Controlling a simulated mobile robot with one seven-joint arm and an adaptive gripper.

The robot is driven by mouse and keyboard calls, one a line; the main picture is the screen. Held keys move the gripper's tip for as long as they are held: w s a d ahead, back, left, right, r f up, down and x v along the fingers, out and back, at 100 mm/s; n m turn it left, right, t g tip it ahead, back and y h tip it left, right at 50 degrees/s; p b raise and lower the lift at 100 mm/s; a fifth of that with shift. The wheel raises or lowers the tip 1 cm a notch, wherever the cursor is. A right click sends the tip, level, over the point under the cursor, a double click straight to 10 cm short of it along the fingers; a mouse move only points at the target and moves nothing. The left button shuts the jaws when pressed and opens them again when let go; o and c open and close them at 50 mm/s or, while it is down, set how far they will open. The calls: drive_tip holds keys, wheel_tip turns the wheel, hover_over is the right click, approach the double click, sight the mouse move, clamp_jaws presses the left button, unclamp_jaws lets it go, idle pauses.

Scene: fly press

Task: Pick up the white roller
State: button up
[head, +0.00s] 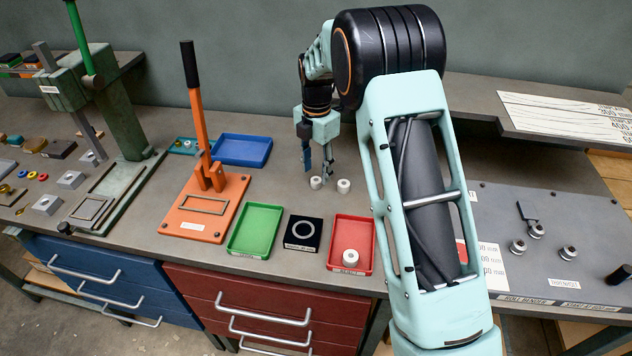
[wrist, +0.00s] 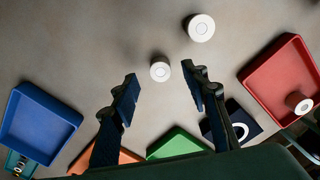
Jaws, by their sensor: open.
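Three small white rollers show. One white roller (head: 316,183) stands on the bench just below my gripper (head: 318,174); a second (head: 343,186) stands a little to its right. The third white roller (head: 351,257) sits in the red tray (head: 338,231). In the wrist view, the nearest roller (wrist: 160,71) appears between the spread fingertips of my gripper (wrist: 159,77), with visible gaps on both sides. The second roller (wrist: 201,28) lies beyond the right fingertip, and the tray roller (wrist: 298,104) is at the far right. My gripper is open and empty.
A black ring-marked pad (head: 303,232), a green tray (head: 256,230) and a blue tray (head: 241,149) lie around the rollers. An orange lever press (head: 203,215) stands left, a green fly press (head: 118,120) farther left. Bench is clear immediately around the two loose rollers.

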sight(317, 179)
wheel_tip(317, 179, down, 4)
drive_tip(key=shift+r, duration=0.25)
drive_tip(key=c, duration=1)
drive_tip(key=shift+w+r, duration=0.1)
drive_tip(key=shift+r, duration=0.05)
